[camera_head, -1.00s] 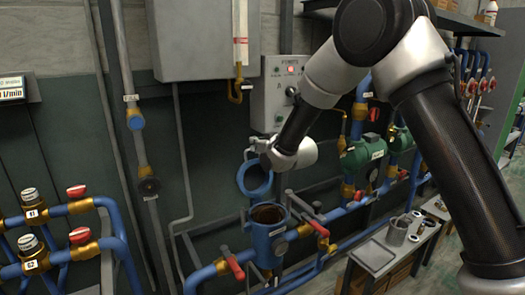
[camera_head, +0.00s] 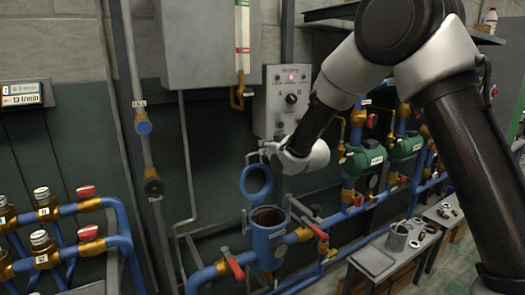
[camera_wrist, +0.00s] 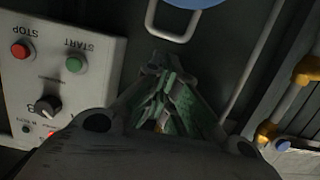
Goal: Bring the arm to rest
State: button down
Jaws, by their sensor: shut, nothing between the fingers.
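My arm reaches in from the upper right of the head view, bent at the elbow, with its wrist in front of the wall near the grey control box (camera_head: 281,100). In the wrist view my gripper (camera_wrist: 165,95) is shut with nothing between its fingers. In the head view the fingers are not clearly visible behind the wrist. Below the wrist stands a blue pot (camera_head: 268,244) with its round blue lid (camera_head: 257,182) raised open. In the wrist view a pale loop handle (camera_wrist: 176,36) lies beyond the fingertips, apart from them in the picture.
Blue pipes, green pumps (camera_head: 361,159) and red-handled valves (camera_head: 233,266) run along the wall. A low bench (camera_head: 374,260) with a cup (camera_head: 397,238) and small parts stands at the right. In the wrist view the control box has start and stop buttons (camera_wrist: 21,50).

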jog(key=r+v, duration=0.2)
jog(key=v, duration=0.5)
jog(key=s+d+f+g+h, duration=0.3)
jog(key=s+f+g, duration=0.1)
jog(key=f, duration=0.5)
jog(key=s+d+f+g+h, duration=0.2)
jog(key=s+d+f+g, duration=0.1)
jog(key=s+d, duration=0.5)
jog(key=s+d+r+m+h, duration=0.1)
jog(key=s+d+r, duration=0.3)
jog(key=s+d, duration=0.4)
jog(key=s+d+r+m+g+h, duration=0.1)
jog(key=s+d+r+m, duration=0.2)
jog(key=s+d, duration=0.6)
jog(key=s+d+r+m+h, duration=0.1)
jog(key=s+d+r+m, duration=0.1)
jog(key=s+d+r, duration=0.5)
jog(key=s+d, duration=0.1)
jog(key=d, duration=0.1)
jog(key=shift+s+d+m+g+h, duration=0.3)
jog(key=shift+s+d+m+h, duration=0.1)
